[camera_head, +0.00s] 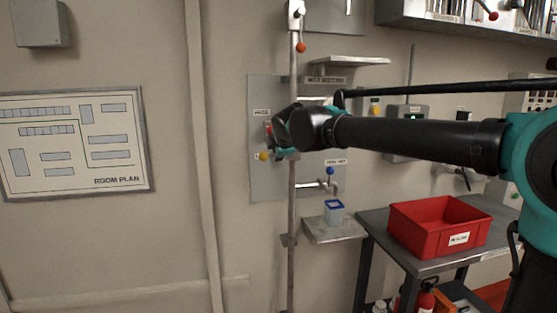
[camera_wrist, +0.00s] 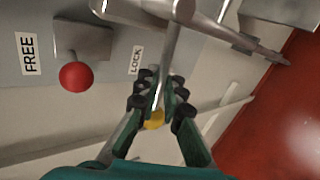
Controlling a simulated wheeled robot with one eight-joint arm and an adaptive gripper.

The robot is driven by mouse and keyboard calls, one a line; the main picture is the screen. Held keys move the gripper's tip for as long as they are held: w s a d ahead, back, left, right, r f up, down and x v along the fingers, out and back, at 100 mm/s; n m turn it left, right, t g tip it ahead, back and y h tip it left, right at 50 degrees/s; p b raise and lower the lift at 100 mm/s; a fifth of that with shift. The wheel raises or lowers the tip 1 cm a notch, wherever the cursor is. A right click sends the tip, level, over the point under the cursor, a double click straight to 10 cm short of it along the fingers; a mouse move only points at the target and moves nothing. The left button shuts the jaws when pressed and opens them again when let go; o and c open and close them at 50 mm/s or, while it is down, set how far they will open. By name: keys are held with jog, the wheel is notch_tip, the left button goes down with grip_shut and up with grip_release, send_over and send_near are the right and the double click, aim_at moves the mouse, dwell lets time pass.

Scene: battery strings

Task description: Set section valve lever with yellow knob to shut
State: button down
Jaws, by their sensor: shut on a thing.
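The yellow knob (camera_wrist: 153,120) sits on a metal lever (camera_wrist: 168,55) that runs between my fingers in the wrist view. My gripper (camera_wrist: 160,90) is shut on this lever close to the knob, with a dark finger on each side. In the head view the yellow knob (camera_head: 263,156) shows just below and left of my gripper (camera_head: 277,135), at the grey wall panel (camera_head: 262,185). The lever is mostly hidden there by my gripper and the pipe. Its position labels cannot be read.
A red knob (camera_wrist: 76,77) hangs beside the lever, between FREE and LOCK labels. A vertical pipe (camera_head: 292,230) stands close to my gripper. A blue-knobbed tap (camera_head: 330,171) is over a small cup (camera_head: 334,212). A red bin (camera_head: 425,240) stands on the table at right.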

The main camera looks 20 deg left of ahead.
jog(key=shift+r+m+y, duration=0.3)
jog(key=shift+r+y, duration=0.1)
dwell(0.3)
jog(key=c, duration=1.6)
grip_release()
jog(key=shift+c, duration=0.2)
jog(key=v, duration=1.2)
jog(key=shift+w, duration=0.1)
